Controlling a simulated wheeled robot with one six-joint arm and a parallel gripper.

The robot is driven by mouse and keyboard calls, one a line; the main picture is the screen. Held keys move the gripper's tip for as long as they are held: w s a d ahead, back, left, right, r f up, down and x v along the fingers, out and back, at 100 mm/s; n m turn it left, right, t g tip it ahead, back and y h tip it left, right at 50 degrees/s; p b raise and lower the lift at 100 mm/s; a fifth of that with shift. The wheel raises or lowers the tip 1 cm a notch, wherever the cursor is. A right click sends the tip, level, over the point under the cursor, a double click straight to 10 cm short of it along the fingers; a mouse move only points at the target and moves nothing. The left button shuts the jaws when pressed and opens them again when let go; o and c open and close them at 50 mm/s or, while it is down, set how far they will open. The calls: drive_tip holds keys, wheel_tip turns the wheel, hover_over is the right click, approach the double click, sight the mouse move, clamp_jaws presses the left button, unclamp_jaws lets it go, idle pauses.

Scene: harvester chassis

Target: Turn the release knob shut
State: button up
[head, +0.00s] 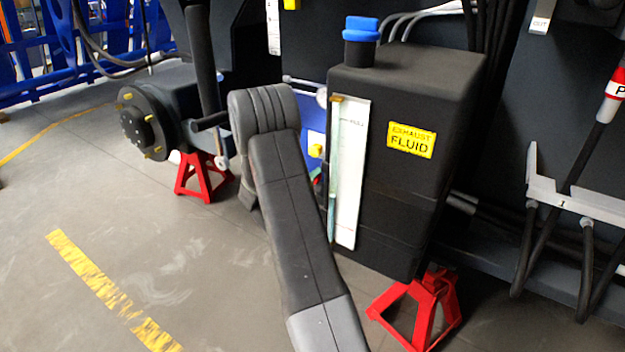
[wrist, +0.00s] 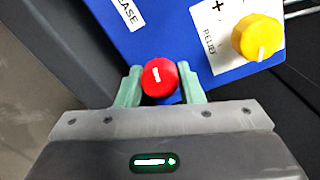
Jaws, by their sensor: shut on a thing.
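The red release knob (wrist: 159,78) shows in the wrist view, on a blue panel (wrist: 185,40), beside a white label whose visible letters end in "EASE". The knob has a short white mark on its face. My gripper (wrist: 158,86) has its two green fingers on either side of the knob, shut on it. In the head view my arm covers most of the blue panel, and the red knob and my fingertips are mostly hidden behind it.
A yellow knob (wrist: 258,37) labelled "RELIEF" sits right of the red one. The black exhaust fluid tank (head: 400,210) with a blue cap (head: 361,28) stands close to my arm. Red stands (head: 203,177) are on the floor. Open floor lies at the left.

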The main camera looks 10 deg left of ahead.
drive_tip(key=shift+s+d+f+m+t, duration=0.1)
drive_tip(key=shift+m+t, duration=0.2)
drive_tip(key=shift+m, duration=7.2)
drive_tip(key=o, duration=1)
drive_tip(key=p+v, duration=0.2)
drive_tip(key=v, duration=1.1)
drive_tip(key=shift+s+p, duration=0.35)
drive_tip(key=shift+s, duration=0.05)
